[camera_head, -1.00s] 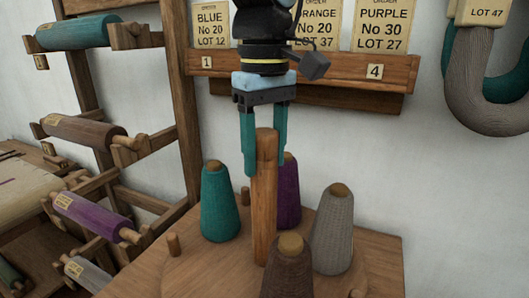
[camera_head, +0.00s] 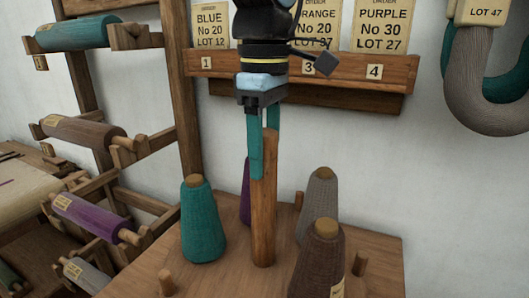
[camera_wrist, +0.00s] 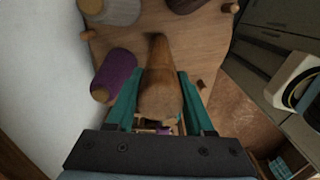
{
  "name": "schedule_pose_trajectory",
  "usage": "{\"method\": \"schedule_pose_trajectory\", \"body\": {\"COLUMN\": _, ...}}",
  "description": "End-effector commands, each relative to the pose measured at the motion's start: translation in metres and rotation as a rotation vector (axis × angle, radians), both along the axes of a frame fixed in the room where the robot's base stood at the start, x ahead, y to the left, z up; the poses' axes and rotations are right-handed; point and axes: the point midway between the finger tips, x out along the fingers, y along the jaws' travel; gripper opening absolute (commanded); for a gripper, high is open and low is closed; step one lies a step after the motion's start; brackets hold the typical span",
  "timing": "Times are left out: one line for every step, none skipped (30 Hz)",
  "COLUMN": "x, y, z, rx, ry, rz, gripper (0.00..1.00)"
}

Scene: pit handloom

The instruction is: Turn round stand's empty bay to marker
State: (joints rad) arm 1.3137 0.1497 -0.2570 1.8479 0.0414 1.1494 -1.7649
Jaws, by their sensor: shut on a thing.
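My gripper (camera_head: 264,155) is shut on the upright wooden post (camera_head: 263,215) in the middle of the stand; the wrist view also shows the post (camera_wrist: 162,75) between the teal fingers. Around it stand a teal cone (camera_head: 203,222) at left, a purple cone (camera_head: 246,190) behind, partly hidden by the post and finger, a grey cone (camera_head: 319,205) at right and a brown cone (camera_head: 317,262) at front right. The gap between teal and brown cones, the empty bay (camera_head: 238,282), faces the front. I cannot make out a marker.
Short wooden pegs stand at front left (camera_head: 166,283), right (camera_head: 361,260) and back right (camera_head: 299,199). A rack with yarn rolls (camera_head: 83,137) is at left. An order-card rail (camera_head: 340,72) is on the wall behind, and hanging skeins (camera_head: 485,90) are at upper right.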

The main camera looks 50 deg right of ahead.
Motion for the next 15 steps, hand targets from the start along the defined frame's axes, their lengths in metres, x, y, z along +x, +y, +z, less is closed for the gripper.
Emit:
{"method": "schedule_pose_trajectory", "body": {"x": 0.0002, "y": -0.0007, "z": 0.0012, "rx": -0.003, "ry": -0.001, "rz": 0.015, "gripper": 0.0}}
{"method": "schedule_pose_trajectory", "body": {"x": 0.0001, "y": -0.0007, "z": 0.0012, "rx": -0.003, "ry": -0.001, "rz": 0.024, "gripper": 0.0}}
{"method": "schedule_pose_trajectory", "body": {"x": 0.0001, "y": -0.0007, "z": 0.0012, "rx": -0.003, "ry": -0.001, "rz": 0.035, "gripper": 0.0}}
{"method": "schedule_pose_trajectory", "body": {"x": 0.0001, "y": -0.0007, "z": 0.0012, "rx": -0.003, "ry": -0.001, "rz": 0.043, "gripper": 0.0}}
{"method": "schedule_pose_trajectory", "body": {"x": 0.0001, "y": -0.0007, "z": 0.0012, "rx": -0.003, "ry": -0.001, "rz": 0.049, "gripper": 0.0}}
{"method": "schedule_pose_trajectory", "body": {"x": 0.0001, "y": -0.0008, "z": 0.0012, "rx": -0.003, "ry": -0.001, "rz": 0.058, "gripper": 0.0}}
{"method": "schedule_pose_trajectory", "body": {"x": 0.0001, "y": -0.0008, "z": 0.0013, "rx": -0.003, "ry": -0.001, "rz": 0.064, "gripper": 0.0}}
{"method": "schedule_pose_trajectory", "body": {"x": 0.0001, "y": -0.0008, "z": 0.0013, "rx": -0.003, "ry": -0.001, "rz": 0.069, "gripper": 0.0}}
{"method": "schedule_pose_trajectory", "body": {"x": 0.0001, "y": -0.0008, "z": 0.0013, "rx": -0.003, "ry": -0.001, "rz": 0.075, "gripper": 0.0}}
{"method": "schedule_pose_trajectory", "body": {"x": 0.0001, "y": -0.0008, "z": 0.0013, "rx": -0.003, "ry": -0.001, "rz": 0.078, "gripper": 0.0}}
{"method": "schedule_pose_trajectory", "body": {"x": 0.0, "y": -0.0008, "z": 0.0013, "rx": -0.003, "ry": -0.001, "rz": 0.081, "gripper": 0.0}}
{"method": "schedule_pose_trajectory", "body": {"x": 0.0, "y": -0.0008, "z": 0.0013, "rx": -0.003, "ry": -0.001, "rz": 0.085, "gripper": 0.0}}
{"method": "schedule_pose_trajectory", "body": {"x": 0.0, "y": -0.0008, "z": 0.0013, "rx": -0.003, "ry": -0.001, "rz": 0.087, "gripper": 0.0}}
{"method": "schedule_pose_trajectory", "body": {"x": 0.0, "y": -0.0008, "z": 0.0013, "rx": -0.003, "ry": -0.001, "rz": 0.089, "gripper": 0.0}}
{"method": "schedule_pose_trajectory", "body": {"x": 0.0, "y": -0.0008, "z": 0.0013, "rx": -0.003, "ry": -0.001, "rz": 0.092, "gripper": 0.0}}
